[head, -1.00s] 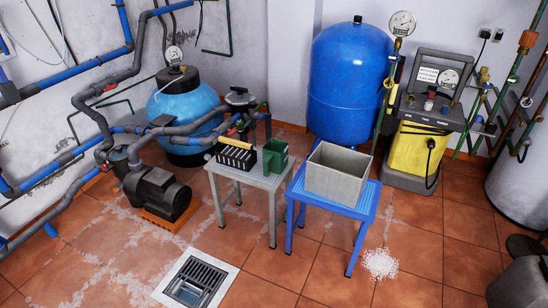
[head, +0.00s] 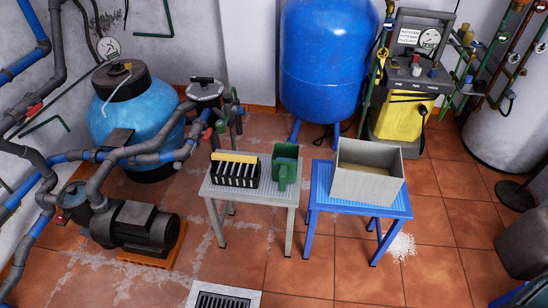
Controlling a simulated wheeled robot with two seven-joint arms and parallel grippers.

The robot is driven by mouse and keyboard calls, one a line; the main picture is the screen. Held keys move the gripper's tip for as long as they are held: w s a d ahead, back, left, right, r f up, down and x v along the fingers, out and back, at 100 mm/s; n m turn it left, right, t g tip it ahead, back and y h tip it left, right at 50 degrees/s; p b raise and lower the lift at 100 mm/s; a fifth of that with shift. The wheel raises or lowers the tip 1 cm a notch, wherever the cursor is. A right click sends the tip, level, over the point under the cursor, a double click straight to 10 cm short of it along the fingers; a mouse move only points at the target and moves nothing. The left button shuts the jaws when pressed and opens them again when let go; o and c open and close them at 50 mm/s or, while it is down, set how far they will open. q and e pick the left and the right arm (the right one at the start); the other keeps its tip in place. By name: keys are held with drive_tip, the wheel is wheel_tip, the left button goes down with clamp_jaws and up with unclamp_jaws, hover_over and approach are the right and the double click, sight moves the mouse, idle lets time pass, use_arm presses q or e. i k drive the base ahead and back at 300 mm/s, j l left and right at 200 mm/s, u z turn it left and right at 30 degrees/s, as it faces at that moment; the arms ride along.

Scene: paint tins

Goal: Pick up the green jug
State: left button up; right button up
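The green jug (head: 285,163) stands upright on the right part of a small grey table (head: 249,197). Its handle side faces me, and nothing covers it from this view. A black rack with a yellow strip (head: 235,170) stands just to its left on the same table. Neither of my grippers shows in the head view.
A blue table (head: 320,192) stands close to the right of the grey one and bears a large open grey bin (head: 367,172). A black pump (head: 140,226) with pipes is at the left. A floor drain (head: 224,299) and bare tiles lie in front.

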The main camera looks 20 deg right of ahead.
sight(285, 156)
drive_tip(key=i+j+z, duration=0.1)
drive_tip(key=i+j, duration=0.15)
drive_tip(key=j, duration=0.15)
drive_tip(key=i+j+z, duration=0.1)
drive_tip(key=i+j, duration=0.15)
drive_tip(key=j, duration=0.15)
drive_tip(key=i+j+z, duration=0.15)
drive_tip(key=j, duration=0.25)
drive_tip(key=i, duration=0.1)
